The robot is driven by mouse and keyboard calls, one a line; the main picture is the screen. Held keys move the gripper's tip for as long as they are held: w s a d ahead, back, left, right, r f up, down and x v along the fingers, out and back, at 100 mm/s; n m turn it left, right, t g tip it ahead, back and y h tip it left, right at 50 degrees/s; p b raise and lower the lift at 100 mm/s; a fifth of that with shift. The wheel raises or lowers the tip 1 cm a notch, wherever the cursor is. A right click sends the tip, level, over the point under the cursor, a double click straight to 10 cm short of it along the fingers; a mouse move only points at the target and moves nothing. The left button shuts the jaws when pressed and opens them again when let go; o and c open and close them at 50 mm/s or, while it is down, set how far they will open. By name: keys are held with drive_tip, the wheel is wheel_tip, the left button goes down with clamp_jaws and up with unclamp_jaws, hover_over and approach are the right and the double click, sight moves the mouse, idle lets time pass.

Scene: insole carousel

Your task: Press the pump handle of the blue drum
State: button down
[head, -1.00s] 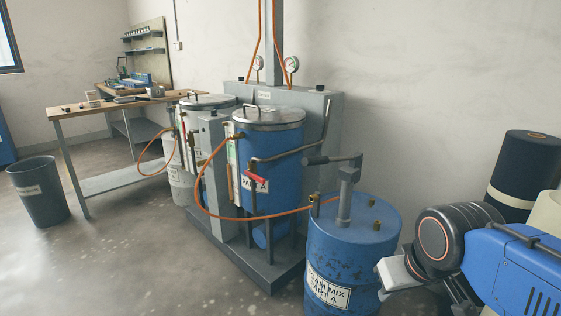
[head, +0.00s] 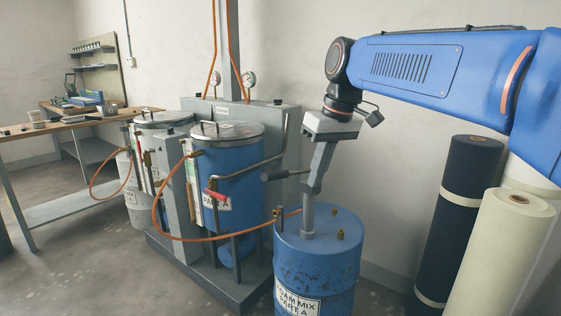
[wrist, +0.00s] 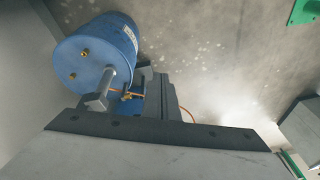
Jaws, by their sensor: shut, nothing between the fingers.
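The blue drum (head: 335,262) stands upright at lower centre in the head view, labelled FOAM MIX PART A. A grey pump post (head: 308,222) rises from its lid. The pump handle (head: 277,175) sticks out to the left of the post top, with a dark grip. My gripper (head: 314,188) is shut and empty, pointing down at the top of the pump. It overlaps the pump head and the handle's inner end, so I cannot tell whether it touches. In the wrist view, the drum (wrist: 92,58) and the pump post (wrist: 98,100) lie beyond my gripper.
A blue tank (head: 232,165) and a pale tank stand on a grey machine base to the left. An orange hose (head: 158,215) loops to the drum. Dark (head: 466,220) and cream (head: 510,250) rolls stand at right. A workbench (head: 70,127) is at far left.

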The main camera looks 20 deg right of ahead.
sight(281, 173)
drive_tip(key=w+r+n+g+y, duration=0.1)
drive_tip(key=w+r+n+g, duration=0.1)
drive_tip(key=w+r, duration=0.9)
drive_tip(key=w+n, duration=0.1)
drive_tip(key=w, duration=0.3)
drive_tip(key=shift+w+d+r+n+y, duration=0.2)
drive_tip(key=shift+w+n+y, duration=0.05)
drive_tip(key=shift+n+y, duration=0.15)
drive_tip(key=x, duration=1.4)
drive_tip(key=shift+s, duration=0.15)
